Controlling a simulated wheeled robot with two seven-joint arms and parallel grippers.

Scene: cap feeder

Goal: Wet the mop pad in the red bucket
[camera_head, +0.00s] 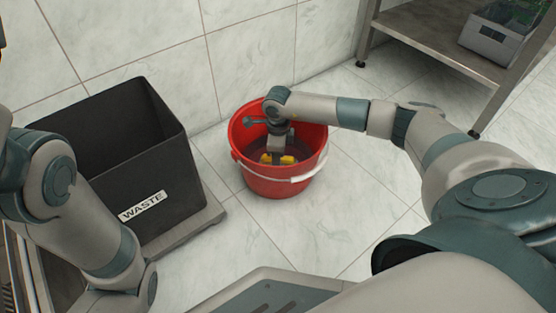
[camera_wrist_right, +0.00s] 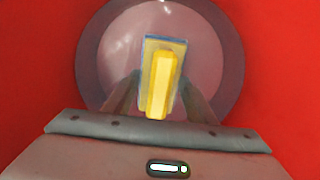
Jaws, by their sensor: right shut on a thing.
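The red bucket (camera_head: 275,187) stands on the tiled floor, its white handle hanging down at the front right. My right gripper (camera_head: 278,155) reaches down inside the bucket from above. It is shut on the mop pad's yellow grip (camera_head: 287,160). In the right wrist view the mop pad (camera_wrist_right: 177,44) shows a bluish edge beneath its yellow grip, between the two fingers of my right gripper (camera_wrist_right: 160,92). The round bucket bottom lies below it. I cannot tell whether the pad touches the bottom. My left arm shows at the left, but its gripper is out of view.
A black waste bin (camera_head: 185,160) labelled WASTE stands left of the bucket on a grey base. A metal shelf table (camera_head: 440,45) with a grey device (camera_head: 495,38) is at the upper right. The wall is behind the bucket. Floor in front is clear.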

